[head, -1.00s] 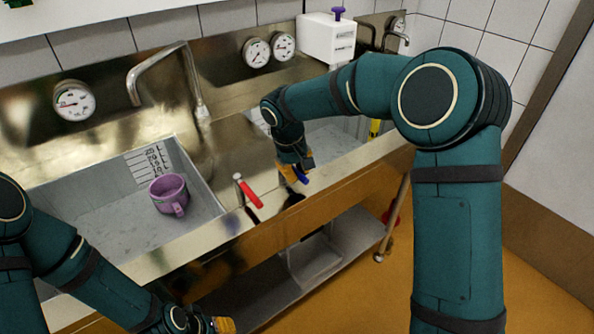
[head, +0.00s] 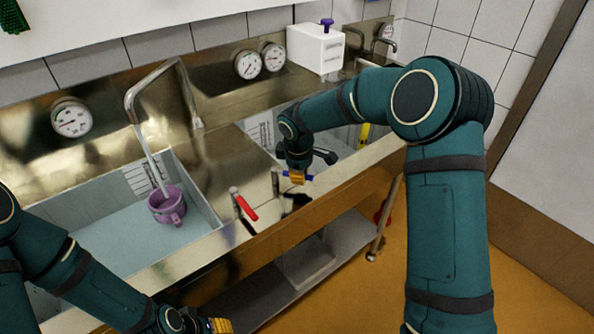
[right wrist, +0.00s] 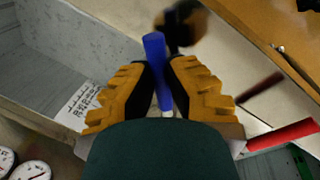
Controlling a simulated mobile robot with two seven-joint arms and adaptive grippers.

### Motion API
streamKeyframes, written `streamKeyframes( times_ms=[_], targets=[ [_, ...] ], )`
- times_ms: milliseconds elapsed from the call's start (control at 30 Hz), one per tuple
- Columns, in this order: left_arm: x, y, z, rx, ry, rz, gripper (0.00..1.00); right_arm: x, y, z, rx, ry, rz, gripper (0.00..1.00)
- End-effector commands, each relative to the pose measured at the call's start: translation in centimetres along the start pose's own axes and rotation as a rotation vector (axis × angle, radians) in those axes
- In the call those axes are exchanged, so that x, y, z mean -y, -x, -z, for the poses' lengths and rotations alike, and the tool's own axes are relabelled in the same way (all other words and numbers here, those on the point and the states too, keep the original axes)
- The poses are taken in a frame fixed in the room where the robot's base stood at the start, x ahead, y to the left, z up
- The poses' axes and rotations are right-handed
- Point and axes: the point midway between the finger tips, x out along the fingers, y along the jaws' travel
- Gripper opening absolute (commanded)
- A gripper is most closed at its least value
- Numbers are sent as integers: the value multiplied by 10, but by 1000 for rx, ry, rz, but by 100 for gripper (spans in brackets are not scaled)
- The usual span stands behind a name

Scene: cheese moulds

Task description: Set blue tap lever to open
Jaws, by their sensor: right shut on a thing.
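The blue tap lever (right wrist: 155,58) lies between the yellow-padded fingers of my right gripper (right wrist: 164,72) in the right wrist view, and the fingers are shut on it. In the head view, part of the blue lever (head: 295,176) shows at my right gripper (head: 299,180) on the sink's front ledge, beside a silver post (head: 275,182). Water runs from the tap spout (head: 131,112) into the purple mug (head: 167,206) in the left basin. My left gripper (head: 221,326) is low at the bottom edge; its opening cannot be judged.
The red lever (head: 245,207) is on the ledge left of the blue one; it also shows in the wrist view (right wrist: 283,134). The left basin (head: 110,235) holds the mug. A white box (head: 315,48) with a purple knob stands behind the right basin.

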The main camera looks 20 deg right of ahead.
Motion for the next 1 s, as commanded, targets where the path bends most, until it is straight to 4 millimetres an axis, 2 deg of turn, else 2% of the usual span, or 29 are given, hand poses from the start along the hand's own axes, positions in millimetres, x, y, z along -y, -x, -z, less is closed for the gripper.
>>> streamKeyframes(
  times_ms=[33,200,500,1000],
  targets=[
    [-3,8,3,-6,1,0,47,-2,-1,-2,-3,40,8,0],
    [-8,21,9,-20,5,2,47,-12,-4,-1,-32,181,8,0],
    [-14,37,18,-39,11,4,47,-24,-8,3,-69,366,9,0],
    [-16,43,21,-47,13,5,47,-30,-11,6,-87,456,8,0]
  ],
)
